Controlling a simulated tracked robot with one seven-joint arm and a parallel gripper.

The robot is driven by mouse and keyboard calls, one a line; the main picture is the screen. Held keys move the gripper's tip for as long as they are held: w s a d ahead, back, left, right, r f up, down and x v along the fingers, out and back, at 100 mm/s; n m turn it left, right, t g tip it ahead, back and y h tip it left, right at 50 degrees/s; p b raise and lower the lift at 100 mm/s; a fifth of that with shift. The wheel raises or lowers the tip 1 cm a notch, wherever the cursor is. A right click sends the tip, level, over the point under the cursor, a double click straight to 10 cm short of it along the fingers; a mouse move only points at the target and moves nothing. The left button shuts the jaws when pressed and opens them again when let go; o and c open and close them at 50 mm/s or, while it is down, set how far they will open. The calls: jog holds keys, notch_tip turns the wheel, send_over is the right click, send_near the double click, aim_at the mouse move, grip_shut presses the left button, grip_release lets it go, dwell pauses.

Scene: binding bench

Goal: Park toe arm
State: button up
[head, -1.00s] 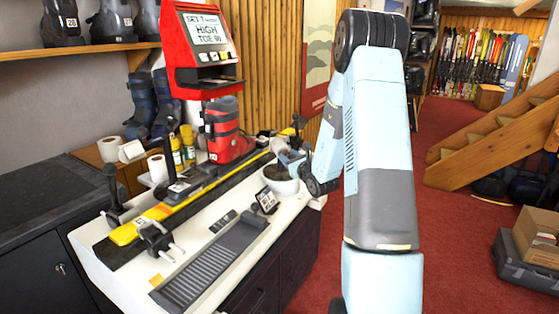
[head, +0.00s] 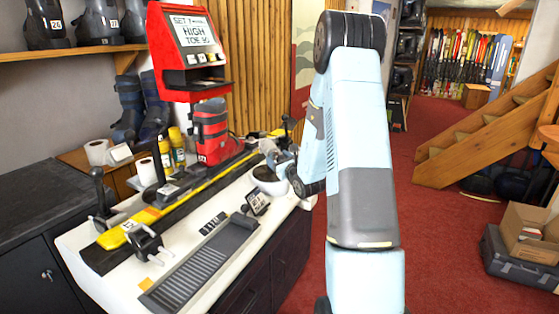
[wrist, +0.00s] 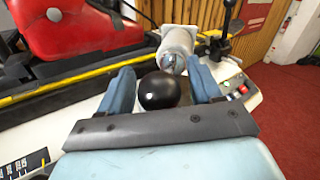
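My gripper (wrist: 160,68) is open in the wrist view, with one blue finger on each side of a round black knob (wrist: 158,92). A gap shows at the right finger; contact at the left cannot be told. A red boot (head: 210,130) stands upright on the long black-and-yellow bench rail (head: 180,197). I cannot tell which part is the toe arm.
A black lever (head: 98,185) stands at the rail's near end; another lever (wrist: 228,20) is at the far end, near a red button (wrist: 243,89).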

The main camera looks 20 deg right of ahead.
jog(key=s, duration=1.3)
jog(key=shift+s+d, duration=0.25)
jog(key=shift+s, duration=0.15)
jog(key=shift+c, duration=0.3)
